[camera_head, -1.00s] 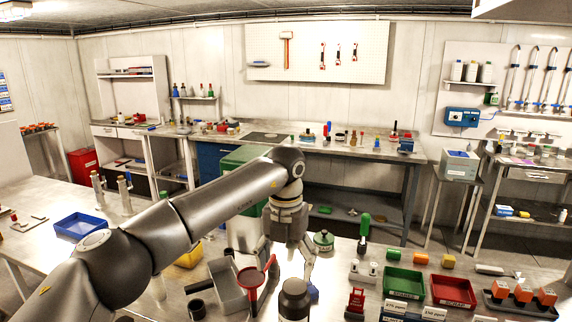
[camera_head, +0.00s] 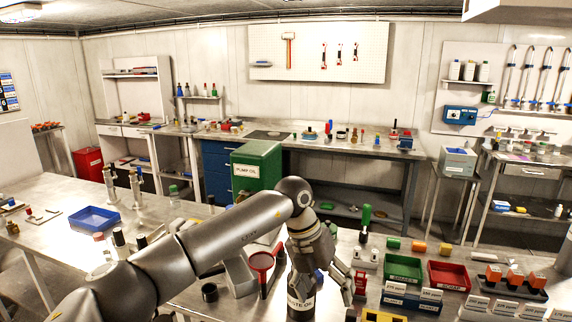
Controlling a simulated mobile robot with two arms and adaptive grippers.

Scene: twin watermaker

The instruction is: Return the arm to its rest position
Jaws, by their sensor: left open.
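My left arm reaches in from the lower left across the bench, with its wrist bent downward. My left gripper (camera_head: 323,283) points down over the near part of the workbench (camera_head: 60,190). Its fingers are spread and I see nothing held between them. A dark bottle labelled as waste oil (camera_head: 300,304) stands right by the fingers in the picture; I cannot tell whether they touch it. My right gripper is not in view.
A green pump oil box (camera_head: 257,165) stands behind the arm. A blue tray (camera_head: 95,219) lies on the left. Green (camera_head: 403,268) and red (camera_head: 448,275) trays, a green-handled tool (camera_head: 365,220) and labelled boxes crowd the right.

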